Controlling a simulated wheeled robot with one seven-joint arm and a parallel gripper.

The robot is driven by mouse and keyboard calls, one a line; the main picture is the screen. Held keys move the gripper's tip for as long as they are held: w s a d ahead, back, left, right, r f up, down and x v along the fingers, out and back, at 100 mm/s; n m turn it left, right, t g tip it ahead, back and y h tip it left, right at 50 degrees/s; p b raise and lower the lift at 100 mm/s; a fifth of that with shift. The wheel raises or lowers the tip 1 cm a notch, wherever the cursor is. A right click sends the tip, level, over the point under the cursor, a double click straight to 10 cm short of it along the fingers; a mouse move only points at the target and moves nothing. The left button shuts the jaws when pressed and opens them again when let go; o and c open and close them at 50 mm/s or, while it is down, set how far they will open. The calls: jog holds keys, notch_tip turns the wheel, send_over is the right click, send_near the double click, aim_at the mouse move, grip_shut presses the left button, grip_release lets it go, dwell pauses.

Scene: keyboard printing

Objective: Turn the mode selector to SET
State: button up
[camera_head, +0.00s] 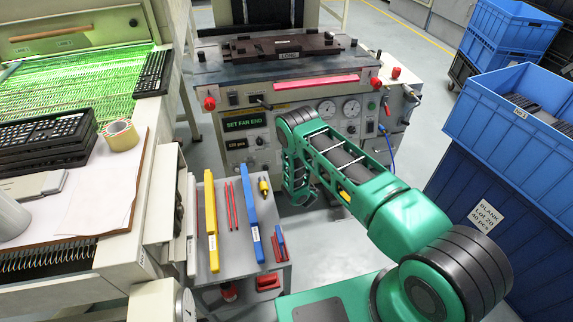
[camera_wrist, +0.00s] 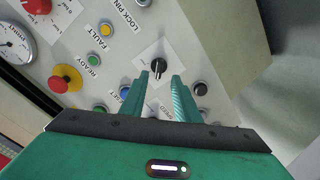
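In the wrist view a small black selector knob (camera_wrist: 158,66) sits on a white label plate on the grey control panel (camera_wrist: 215,52). I take it for the mode selector, but its lettering is too small or hidden to read. My gripper (camera_wrist: 160,80) is open, its two green fingers apart, with the knob between and just beyond their tips. I cannot tell whether the tips touch it. In the head view my arm hides the knob and my fingertips. The machine's display (camera_head: 245,122) reads SET FAR END in green.
Near the knob are a black button (camera_wrist: 200,88), a blue button (camera_wrist: 125,91), a yellow FAULT button (camera_wrist: 106,29) and a red emergency stop (camera_wrist: 65,78). A tool cart (camera_head: 215,272) stands below the machine. Blue crates (camera_head: 490,120) stand right, a green-lit bench (camera_head: 75,85) left.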

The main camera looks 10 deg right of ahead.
jog(key=v, duration=0.6)
